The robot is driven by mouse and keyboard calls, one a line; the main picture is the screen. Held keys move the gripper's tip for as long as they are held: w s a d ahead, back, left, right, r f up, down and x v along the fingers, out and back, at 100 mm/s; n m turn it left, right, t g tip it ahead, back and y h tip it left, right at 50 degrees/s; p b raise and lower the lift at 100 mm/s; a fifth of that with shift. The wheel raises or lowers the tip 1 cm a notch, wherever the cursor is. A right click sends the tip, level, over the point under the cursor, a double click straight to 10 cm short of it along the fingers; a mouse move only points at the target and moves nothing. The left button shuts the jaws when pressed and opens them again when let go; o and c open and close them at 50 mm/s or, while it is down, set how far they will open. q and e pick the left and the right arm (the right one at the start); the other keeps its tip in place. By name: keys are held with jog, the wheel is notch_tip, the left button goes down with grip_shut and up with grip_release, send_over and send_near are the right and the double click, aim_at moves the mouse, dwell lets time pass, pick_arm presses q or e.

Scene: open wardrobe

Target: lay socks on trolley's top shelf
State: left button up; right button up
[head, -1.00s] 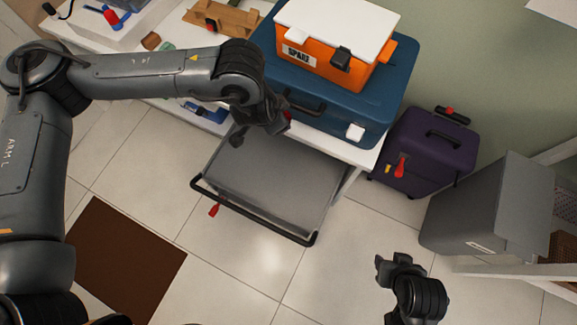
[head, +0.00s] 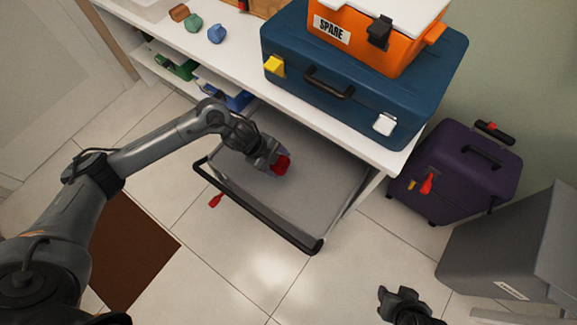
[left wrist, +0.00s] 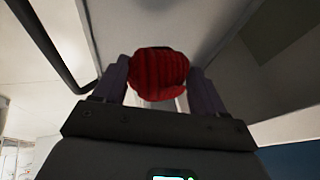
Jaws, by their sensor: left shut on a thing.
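A rolled pair of red socks (head: 282,165) is in my left gripper (head: 275,162), over the grey top shelf of the trolley (head: 318,190). The left wrist view shows the ribbed red socks (left wrist: 158,74) between the two fingers of my left gripper (left wrist: 158,85), with the shelf (left wrist: 205,22) beyond. I cannot tell whether the socks touch the shelf. The trolley has a black handle (head: 258,212) at its front, and its back runs under the white table. My right gripper (head: 392,297) is at the bottom of the head view, away from the trolley; its fingers are unclear.
Brown (head: 179,12), green (head: 193,26) and blue (head: 217,34) rolled bundles lie on the white table (head: 240,70). A blue case (head: 300,45) with an orange box (head: 365,40) overhangs the shelf's back. A purple suitcase (head: 455,175) stands right. Floor in front is clear.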

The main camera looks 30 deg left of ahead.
pick_arm(q)
jog(key=shift+m, duration=0.3)
jog(key=w+a+f+b, duration=0.1)
jog(key=a+f+b, duration=0.1)
jog(key=a+f, duration=0.1)
jog(key=w+a+f+b, duration=0.1)
jog(key=a+f+b, duration=0.2)
jog(key=a, duration=0.2)
jog(key=w+a+f+b, duration=0.2)
jog(key=a+f, duration=0.1)
jog(key=a, duration=0.1)
jog(key=shift+f, duration=0.15)
notch_tip(320, 180, down, 4)
jog(key=b, duration=0.3)
jog(key=shift+s, duration=0.1)
jog(key=shift+f, duration=0.15)
jog(key=o, duration=1.1)
